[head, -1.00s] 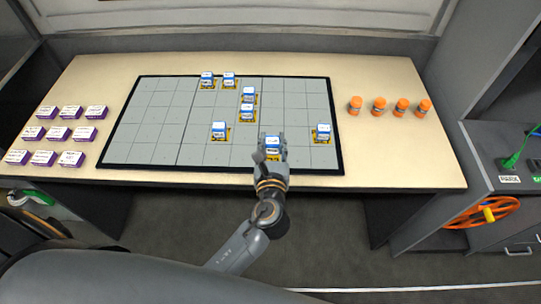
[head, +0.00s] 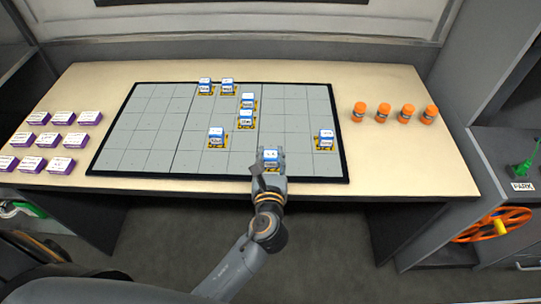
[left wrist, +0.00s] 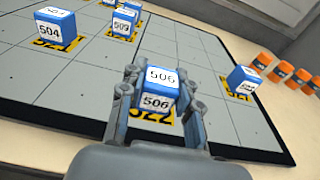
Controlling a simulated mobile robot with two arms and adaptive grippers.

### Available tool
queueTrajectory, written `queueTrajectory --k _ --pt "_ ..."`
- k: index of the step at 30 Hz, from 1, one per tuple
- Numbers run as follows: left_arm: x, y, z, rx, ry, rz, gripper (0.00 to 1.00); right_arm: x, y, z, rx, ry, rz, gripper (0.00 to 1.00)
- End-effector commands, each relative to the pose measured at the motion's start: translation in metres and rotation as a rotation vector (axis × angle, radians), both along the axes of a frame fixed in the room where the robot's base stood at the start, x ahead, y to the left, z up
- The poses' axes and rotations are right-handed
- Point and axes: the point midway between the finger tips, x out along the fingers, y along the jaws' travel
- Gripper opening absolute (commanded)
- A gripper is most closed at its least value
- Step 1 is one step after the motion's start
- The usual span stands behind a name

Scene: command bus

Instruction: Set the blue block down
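The blue block labelled 506 (head: 270,158) sits upright at the near edge of the grey gridded board (head: 150,130). In the left wrist view the block (left wrist: 156,92) rests over a yellow label reading 522 (left wrist: 152,121). My left gripper (head: 271,163) has one finger on each side of it, and narrow gaps appear between fingers and block in the left wrist view (left wrist: 160,85). The gripper looks open around the block. The block's lower sides are partly hidden by the fingers. My right gripper is not in view.
Several other blue-and-white blocks stand on the board, the closest being one at the right (head: 325,139) and one at the left (head: 216,137). Purple boxes (head: 42,139) lie at the table's left. Orange bottles (head: 383,112) stand at the right. The table's front right is clear.

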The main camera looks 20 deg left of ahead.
Motion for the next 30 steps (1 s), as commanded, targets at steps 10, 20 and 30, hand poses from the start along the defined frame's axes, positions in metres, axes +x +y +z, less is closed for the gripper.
queueTrajectory --k 10,20,30 --pt "0.0 0.0 0.0 0.0 0.0 0.0 0.55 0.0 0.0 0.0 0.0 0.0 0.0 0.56" --pt "-0.03 -0.009 0.006 -0.002 0.003 -0.002 0.55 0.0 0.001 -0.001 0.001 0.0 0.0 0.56" --pt "-0.095 -0.028 0.016 -0.002 0.002 -0.001 0.55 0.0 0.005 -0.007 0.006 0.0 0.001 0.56"
